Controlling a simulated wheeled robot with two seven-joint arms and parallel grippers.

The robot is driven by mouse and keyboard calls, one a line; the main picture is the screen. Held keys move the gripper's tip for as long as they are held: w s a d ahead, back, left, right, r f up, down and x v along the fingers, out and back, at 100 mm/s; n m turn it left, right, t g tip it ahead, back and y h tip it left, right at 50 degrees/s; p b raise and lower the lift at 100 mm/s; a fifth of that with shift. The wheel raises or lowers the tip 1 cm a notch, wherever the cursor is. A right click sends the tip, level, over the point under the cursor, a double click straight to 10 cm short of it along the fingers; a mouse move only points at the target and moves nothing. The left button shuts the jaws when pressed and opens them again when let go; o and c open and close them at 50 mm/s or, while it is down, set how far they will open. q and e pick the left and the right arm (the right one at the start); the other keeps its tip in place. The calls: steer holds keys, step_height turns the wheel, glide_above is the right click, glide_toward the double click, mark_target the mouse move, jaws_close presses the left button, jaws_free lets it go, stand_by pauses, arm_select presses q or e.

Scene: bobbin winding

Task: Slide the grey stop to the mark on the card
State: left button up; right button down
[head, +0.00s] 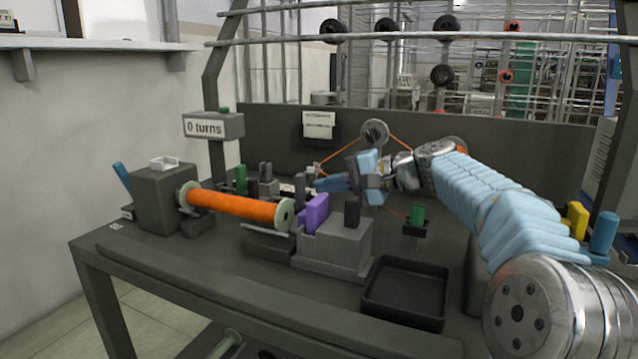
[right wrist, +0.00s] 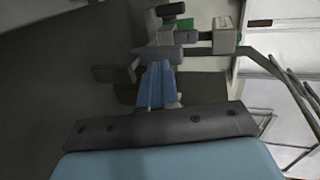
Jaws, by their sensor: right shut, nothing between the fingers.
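My right gripper (head: 322,184) reaches in from the right, behind the purple block. Its blue fingers are shut with nothing between them; they also show in the right wrist view (right wrist: 155,82). A dark grey upright piece (head: 300,187) stands just left of the fingertips and may be the grey stop. In the right wrist view a grey block (right wrist: 165,53) lies just beyond the fingertips; I cannot tell whether they touch. A white card (head: 318,124) with small print hangs on the back panel. No mark can be made out. My left gripper is not in view.
An orange bobbin (head: 238,206) lies between the grey winder box (head: 163,198) and the purple block (head: 316,213). An empty black tray (head: 405,292) sits in front. An orange thread runs over a wheel (head: 375,132) behind my wrist. A box reads "0 turns" (head: 212,126).

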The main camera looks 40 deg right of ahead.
mark_target(303, 183)
steer(key=shift+w+a, duration=0.5)
steer(key=shift+w, duration=0.4)
steer(key=shift+w+a, duration=0.35)
steer(key=shift+w, duration=0.25)
